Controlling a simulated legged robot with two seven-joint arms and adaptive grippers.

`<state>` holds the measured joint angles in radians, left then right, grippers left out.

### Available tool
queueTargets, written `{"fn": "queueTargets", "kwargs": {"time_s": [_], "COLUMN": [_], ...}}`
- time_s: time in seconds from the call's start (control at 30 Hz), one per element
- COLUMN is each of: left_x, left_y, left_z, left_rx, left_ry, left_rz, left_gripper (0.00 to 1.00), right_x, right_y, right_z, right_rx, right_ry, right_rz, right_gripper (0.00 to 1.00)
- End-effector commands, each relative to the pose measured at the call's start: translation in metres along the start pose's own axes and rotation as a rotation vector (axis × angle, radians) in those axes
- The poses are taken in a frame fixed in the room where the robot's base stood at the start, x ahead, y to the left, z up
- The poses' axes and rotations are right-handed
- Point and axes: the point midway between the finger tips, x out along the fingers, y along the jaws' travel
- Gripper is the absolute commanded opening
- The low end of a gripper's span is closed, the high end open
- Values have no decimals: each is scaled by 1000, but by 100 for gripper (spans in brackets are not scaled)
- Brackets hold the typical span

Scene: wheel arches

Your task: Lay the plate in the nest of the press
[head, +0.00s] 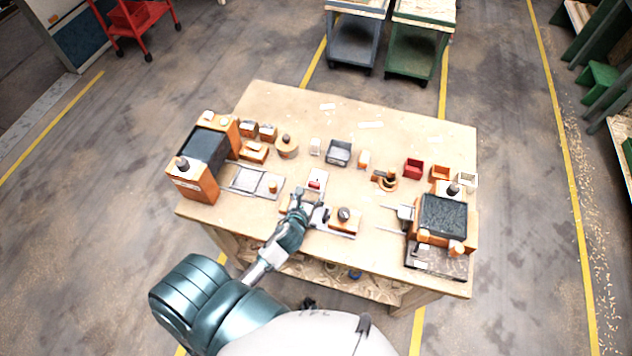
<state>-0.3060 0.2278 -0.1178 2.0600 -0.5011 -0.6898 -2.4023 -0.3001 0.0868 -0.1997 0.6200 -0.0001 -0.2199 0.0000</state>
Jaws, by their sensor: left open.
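My left gripper (310,204) is open over the front middle of the workbench (395,140). It is small in the picture, and its fingers cover part of what lies beneath. Just beyond its fingertips is a small pale piece with a red part (316,183). A fixture with a dark round knob (344,214) stands close to its right. An orange machine with a dark top (205,150) stands at the left, with a flat grey plate-like tray (250,181) beside it. Another orange and dark machine (443,215) stands at the right. I cannot tell which is the press. My right gripper is out of view.
Along the back are orange blocks (255,151), a round tan part (287,147), a grey bin (339,152) and a red bin (413,168). An orange and black tool (385,180) lies right of centre. The bench's far strip is mostly clear.

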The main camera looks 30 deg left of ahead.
Motion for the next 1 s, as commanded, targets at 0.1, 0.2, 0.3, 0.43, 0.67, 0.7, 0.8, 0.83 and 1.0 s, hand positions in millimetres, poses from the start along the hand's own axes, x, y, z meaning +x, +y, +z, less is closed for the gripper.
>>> {"fn": "queueTargets", "kwargs": {"time_s": [0.1,0.2,0.3,0.43,0.67,0.7,0.8,0.83,1.0], "left_x": [8,21,38,53,56,56,56,56,56], "left_y": [0,0,0,1,1,1,1,1,1], "left_z": [0,2,3,3,2,2,2,2,2], "left_rx": [-2,-4,-3,-2,0,0,0,0,0], "left_ry": [-1,-1,-2,-1,0,0,0,0,0], "left_rz": [-1,1,0,-1,-2,-2,-1,-1,-1], "left_gripper": [75,75,75,75,75,75,50,42,3], "right_x": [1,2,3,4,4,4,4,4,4], "right_y": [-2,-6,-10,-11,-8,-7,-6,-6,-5], "right_z": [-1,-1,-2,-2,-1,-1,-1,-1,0], "right_rx": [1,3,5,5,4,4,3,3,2], "right_ry": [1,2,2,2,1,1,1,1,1], "right_rz": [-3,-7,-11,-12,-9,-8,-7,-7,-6], "right_gripper": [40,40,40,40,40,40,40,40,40]}}
